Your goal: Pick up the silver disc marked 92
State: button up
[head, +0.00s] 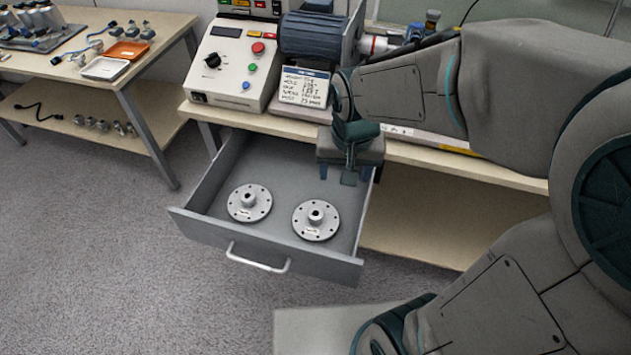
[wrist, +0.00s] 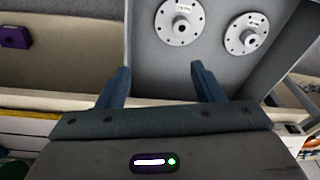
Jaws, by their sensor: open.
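Two silver flanged discs lie in the open grey drawer (head: 205,225). The left disc (head: 250,203) and the right disc (head: 316,221) each have a raised hub, a ring of holes and a small white label. The label numbers are too small to read, so I cannot tell which is marked 92. In the wrist view one disc (wrist: 181,27) is at top centre and the other (wrist: 247,40) is to its right. My gripper (head: 348,180) is above the drawer's back right part, behind the right disc. In the wrist view its two blue fingers (wrist: 160,82) are apart with nothing between them.
The bench (head: 420,158) with a control box (head: 235,62) and motor (head: 318,38) stands right behind the drawer. The drawer has raised side walls and a front handle (head: 258,262). A second table (head: 150,40) with parts and an orange tray (head: 128,50) is at left.

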jog(key=b, duration=0.3)
send_near(316, 213)
jog(key=f, duration=0.2)
jog(key=w+f+b, duration=0.1)
jog(key=shift+a+f+m, duration=0.2)
jog(key=shift+f+m, duration=0.1)
jog(key=shift+f, duration=0.05)
jog(key=shift+w+f+b, duration=0.2)
jog(key=shift+f+b, duration=0.45)
jog(key=shift+f, duration=2.25)
jog(key=shift+c, duration=0.3)
jog(key=shift+r, duration=0.1)
grip_shut()
